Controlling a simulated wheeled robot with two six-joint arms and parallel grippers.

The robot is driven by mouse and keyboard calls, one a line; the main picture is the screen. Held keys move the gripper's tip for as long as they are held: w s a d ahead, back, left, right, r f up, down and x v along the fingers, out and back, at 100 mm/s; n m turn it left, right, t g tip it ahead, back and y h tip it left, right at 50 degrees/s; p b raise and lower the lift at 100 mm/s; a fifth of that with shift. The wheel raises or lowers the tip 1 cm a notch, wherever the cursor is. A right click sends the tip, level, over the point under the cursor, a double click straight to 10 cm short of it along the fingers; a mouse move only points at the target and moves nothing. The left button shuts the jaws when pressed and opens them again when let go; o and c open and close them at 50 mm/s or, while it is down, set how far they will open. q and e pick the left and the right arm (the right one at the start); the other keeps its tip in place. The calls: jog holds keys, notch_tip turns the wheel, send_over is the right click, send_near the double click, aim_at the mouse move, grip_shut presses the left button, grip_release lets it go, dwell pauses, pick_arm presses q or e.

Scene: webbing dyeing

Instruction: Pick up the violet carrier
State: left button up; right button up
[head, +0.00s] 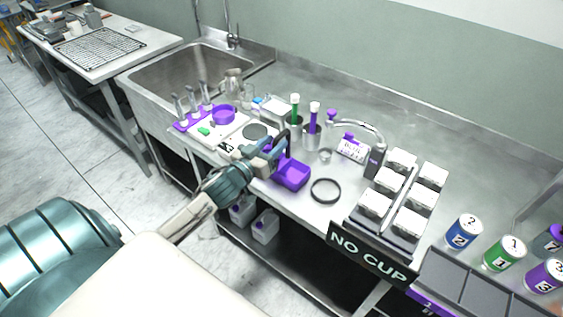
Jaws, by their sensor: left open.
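A violet rod with a white top (314,108) stands upright in a metal cup (311,134) on the steel counter. It looks like the violet carrier, though I cannot be sure. A matching green rod (295,104) stands in another metal cup just left of it. My left gripper (274,153) is open over the counter, in front of and left of the violet rod and apart from it. A violet open tray (292,174) lies just right of the gripper; whether they touch is unclear. My right gripper is not in view.
A scale (254,133) and a violet rack with bottles (181,126) are left of the gripper. A black ring (325,190), white blocks (409,222) and numbered cans (463,232) are to the right. A sink (185,84) is behind left.

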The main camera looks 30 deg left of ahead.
pick_arm(q)
jog(key=shift+w+r+p, duration=0.2)
jog(key=shift+w+p, duration=0.5)
jog(key=shift+w, duration=1.65)
jog(key=shift+c, duration=0.4)
grip_shut()
